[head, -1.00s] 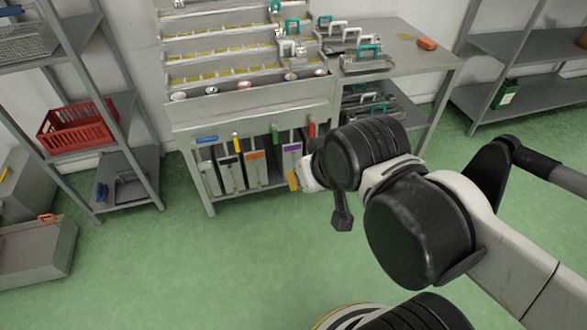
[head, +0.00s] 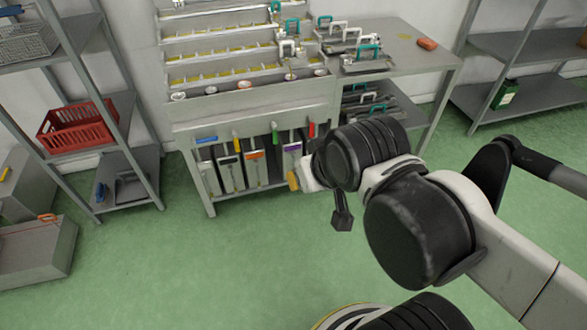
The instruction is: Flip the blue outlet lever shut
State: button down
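The blue outlet lever (head: 205,140) is at the left end of the row under the grey stepped bench (head: 255,120). It lies sideways, roughly level, while the yellow lever (head: 237,145), the green lever (head: 275,137) and the red lever (head: 311,130) stand upright. Dark finger-like parts of my gripper (head: 342,216) point down over the floor, right of the bench front and well apart from the blue lever. My arm hides most of the gripper, so its opening does not show.
Several grey canisters (head: 229,171) stand on the shelf below the levers. A left rack holds a red crate (head: 78,127). A side table (head: 405,58) with teal-handled pieces adjoins the bench on the right. Green floor (head: 200,265) before the bench is clear.

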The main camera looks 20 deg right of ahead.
aim_at(193, 142)
jog(key=i+j+z, duration=0.1)
jog(key=j, duration=0.3)
jog(key=i+j, duration=0.2)
jog(key=j, duration=0.2)
jog(key=i+j+z, duration=0.15)
jog(key=j, duration=0.25)
